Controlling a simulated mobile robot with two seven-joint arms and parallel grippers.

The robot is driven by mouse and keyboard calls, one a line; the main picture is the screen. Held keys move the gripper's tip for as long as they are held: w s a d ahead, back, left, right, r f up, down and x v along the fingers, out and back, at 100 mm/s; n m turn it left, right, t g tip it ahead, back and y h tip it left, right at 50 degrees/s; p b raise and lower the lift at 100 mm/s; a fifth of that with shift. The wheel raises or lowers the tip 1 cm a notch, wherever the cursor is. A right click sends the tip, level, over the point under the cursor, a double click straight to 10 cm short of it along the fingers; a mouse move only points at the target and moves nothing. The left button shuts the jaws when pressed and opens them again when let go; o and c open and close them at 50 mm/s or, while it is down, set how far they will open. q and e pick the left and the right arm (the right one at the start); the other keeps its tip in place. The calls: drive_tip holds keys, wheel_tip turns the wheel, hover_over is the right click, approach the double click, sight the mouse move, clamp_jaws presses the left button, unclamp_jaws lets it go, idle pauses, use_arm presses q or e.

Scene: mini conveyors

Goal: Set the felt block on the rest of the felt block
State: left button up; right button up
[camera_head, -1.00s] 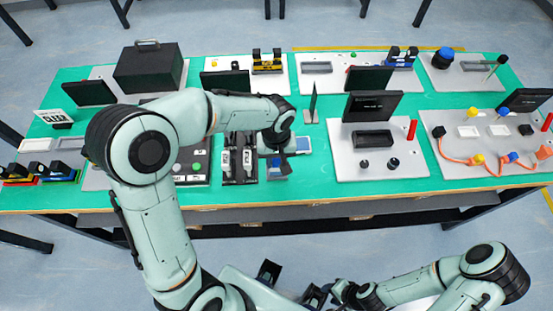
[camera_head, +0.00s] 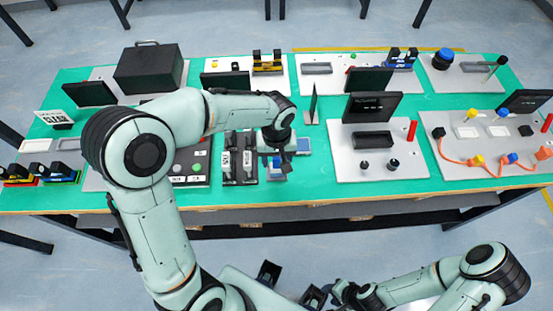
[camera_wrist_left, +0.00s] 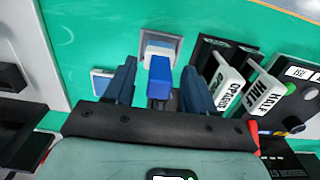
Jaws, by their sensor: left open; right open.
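A blue block (camera_wrist_left: 159,77), which I take to be the felt block, has a pale part at its far end in the left wrist view. It lies over a grey plate (camera_wrist_left: 172,42). My left gripper (camera_wrist_left: 157,80) is open, with one finger on each side of the block. In the head view the blue block (camera_head: 277,172) shows partly below my left gripper (camera_head: 276,160). A flat blue pad in a pale frame (camera_head: 303,145) lies just right of the gripper; it may be the rest, but I cannot tell. My right gripper (camera_head: 316,296) is open, low in front of the table.
Two levers (camera_head: 240,160) on a black base stand close left of my left gripper. A button panel (camera_head: 195,165) is further left. A board with a dark screen (camera_head: 371,106) stands to the right. Bare green table (camera_head: 320,178) lies right of the gripper.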

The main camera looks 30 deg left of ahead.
use_arm(q)
wheel_tip(320, 180, up, 11)
drive_tip(key=shift+f+p, duration=0.2)
drive_tip(key=shift+p, duration=0.35)
